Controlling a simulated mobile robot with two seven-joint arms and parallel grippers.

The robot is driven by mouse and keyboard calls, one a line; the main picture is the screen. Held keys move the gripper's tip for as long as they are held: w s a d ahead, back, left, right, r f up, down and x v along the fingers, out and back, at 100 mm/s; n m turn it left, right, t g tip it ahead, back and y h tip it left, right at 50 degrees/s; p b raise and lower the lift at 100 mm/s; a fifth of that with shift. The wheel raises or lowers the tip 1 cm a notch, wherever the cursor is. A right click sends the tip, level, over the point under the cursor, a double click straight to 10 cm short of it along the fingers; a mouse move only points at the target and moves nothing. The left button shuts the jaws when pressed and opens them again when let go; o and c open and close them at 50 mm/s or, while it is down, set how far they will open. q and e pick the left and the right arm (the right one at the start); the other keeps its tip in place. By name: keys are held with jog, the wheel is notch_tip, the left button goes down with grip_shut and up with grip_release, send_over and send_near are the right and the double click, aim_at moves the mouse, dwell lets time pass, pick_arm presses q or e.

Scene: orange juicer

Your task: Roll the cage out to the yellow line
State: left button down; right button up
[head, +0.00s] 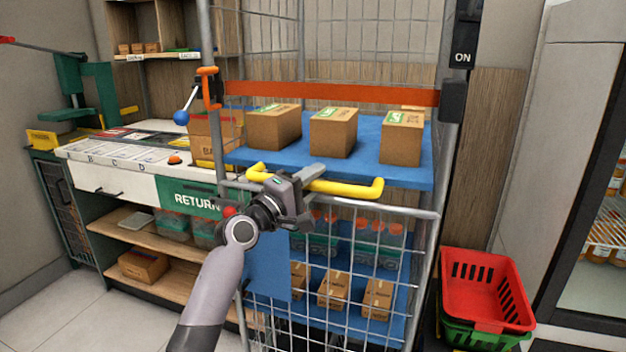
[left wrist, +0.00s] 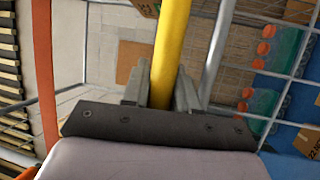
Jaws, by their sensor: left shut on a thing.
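The cage (head: 437,230) is a tall grey wire roll cage standing in front of me, with blue shelves and an orange strap (head: 330,92) across its front. A yellow handle bar (head: 347,188) runs along its front at mid height. My left gripper (head: 308,178) is shut on the yellow handle, near its middle. In the left wrist view the yellow handle (left wrist: 171,50) passes between the two fingers (left wrist: 162,88). The cage's wheels and the yellow line are not in view. My right gripper is not in view.
Cardboard boxes (head: 333,132) stand on the cage's upper shelf, with more boxes and tubs below. A returns counter (head: 110,183) stands close on the left. Stacked red and green baskets (head: 487,290) stand close on the right, near a glass-door cabinet (head: 600,190). Bare floor shows at lower left.

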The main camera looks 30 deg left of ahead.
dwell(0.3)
pick_arm(q)
jog(key=c, duration=1)
grip_release()
jog(key=shift+o, duration=0.2)
jog(key=shift+s, duration=0.1)
jog(key=v, duration=0.7)
jog(key=shift+b, duration=0.4)
